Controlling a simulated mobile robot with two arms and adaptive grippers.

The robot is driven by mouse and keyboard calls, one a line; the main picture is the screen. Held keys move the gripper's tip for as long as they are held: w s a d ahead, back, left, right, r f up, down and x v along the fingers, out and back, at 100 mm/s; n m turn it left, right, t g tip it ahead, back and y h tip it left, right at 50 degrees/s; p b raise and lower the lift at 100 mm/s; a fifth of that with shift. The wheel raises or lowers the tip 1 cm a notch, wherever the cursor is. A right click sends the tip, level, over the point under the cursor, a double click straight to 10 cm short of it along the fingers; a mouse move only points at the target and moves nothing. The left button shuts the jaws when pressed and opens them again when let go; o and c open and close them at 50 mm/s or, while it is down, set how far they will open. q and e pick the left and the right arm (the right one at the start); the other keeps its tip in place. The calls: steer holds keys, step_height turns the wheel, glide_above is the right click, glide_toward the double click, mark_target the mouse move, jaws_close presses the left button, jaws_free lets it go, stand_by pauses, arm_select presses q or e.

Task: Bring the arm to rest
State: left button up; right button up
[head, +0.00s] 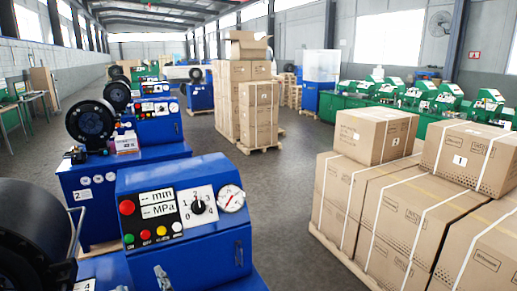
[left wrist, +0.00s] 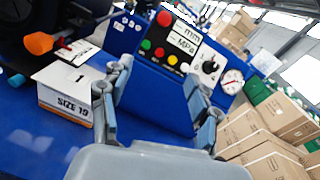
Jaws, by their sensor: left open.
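My left gripper (left wrist: 157,80) shows in the left wrist view. Its two grey fingers are spread apart with nothing between them. Behind them is the blue machine with its control panel (left wrist: 180,42), which has a red button, a dial and a round gauge. I cannot make out the left gripper in the head view, and my right gripper is in neither view. The same kind of panel (head: 188,208) stands upright near the bottom centre of the head view.
A white-topped box marked SIZE 19 (left wrist: 68,92) sits left of the left gripper on the blue surface. Strapped cartons (head: 385,205) stand on a pallet at the right. More blue machines (head: 155,123) line the left side. The grey floor aisle (head: 275,185) between is clear.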

arm_select(q)
steer(key=s+a+f+n+g+h, duration=0.1)
steer(key=s+f+n+g+h, duration=0.15)
steer(key=f+n, duration=0.4)
steer(key=s+a+f+n+g+h, duration=0.1)
steer(key=s+f+n+g, duration=0.25)
steer(key=f, duration=0.55)
steer(key=s+d+f+n+g+h, duration=0.3)
steer(key=s+f+n+g+h, duration=0.2)
steer(key=s+f+n, duration=0.75)
steer(key=s+f+n+g+b, duration=0.25)
steer(key=f+b, duration=0.25)
steer(key=f, duration=2.3)
steer(key=s+a+f+b, duration=0.2)
steer(key=s+f+b, duration=0.1)
steer(key=s+f, duration=1.4)
step_height(320, 180, down, 4)
steer(key=shift+s+a+r+b, duration=0.1)
steer(key=shift+s+a+b, duration=0.15)
steer(key=shift+a+b, duration=0.15)
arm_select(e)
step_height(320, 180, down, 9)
